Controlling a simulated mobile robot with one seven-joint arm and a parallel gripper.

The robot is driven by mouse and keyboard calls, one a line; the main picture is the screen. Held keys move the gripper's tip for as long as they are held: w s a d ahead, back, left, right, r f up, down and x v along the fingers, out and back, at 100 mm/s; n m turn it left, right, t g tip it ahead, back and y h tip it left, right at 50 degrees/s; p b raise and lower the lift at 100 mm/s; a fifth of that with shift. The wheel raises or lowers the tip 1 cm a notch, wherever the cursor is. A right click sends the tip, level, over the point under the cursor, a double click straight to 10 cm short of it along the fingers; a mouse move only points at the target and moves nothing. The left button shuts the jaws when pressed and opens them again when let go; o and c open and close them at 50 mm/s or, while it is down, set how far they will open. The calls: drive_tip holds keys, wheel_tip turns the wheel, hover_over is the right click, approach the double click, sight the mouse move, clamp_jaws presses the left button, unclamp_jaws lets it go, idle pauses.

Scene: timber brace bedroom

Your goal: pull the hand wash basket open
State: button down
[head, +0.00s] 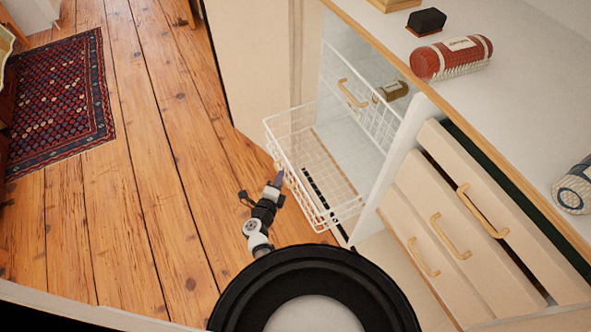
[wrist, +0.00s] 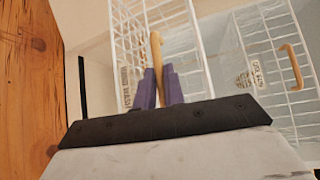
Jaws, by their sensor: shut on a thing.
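A white wire basket (head: 299,190) stands well out from the open white cabinet, over the wooden floor. It also shows in the wrist view (wrist: 189,20), with a pale label (wrist: 126,80) too small to read. My gripper (head: 279,176) is at its front. In the wrist view my purple fingers (wrist: 160,88) are shut on its wooden handle (wrist: 156,52), one on each side. A second wire basket (head: 372,116) sits further back inside the cabinet, with its own wooden handle (head: 352,93). I cannot tell from the labels which basket is hand wash.
Drawers with wooden handles (head: 451,235) are right of the basket, some slightly out. Open floor (head: 150,200) lies left, with a rug (head: 62,105).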

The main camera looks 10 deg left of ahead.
drive_tip(key=shift+s+a, duration=0.5)
drive_tip(key=shift+a, duration=0.2)
drive_tip(key=shift+s+a, duration=0.45)
drive_tip(key=shift+a, duration=0.2)
drive_tip(key=c, duration=1.5)
unclamp_jaws()
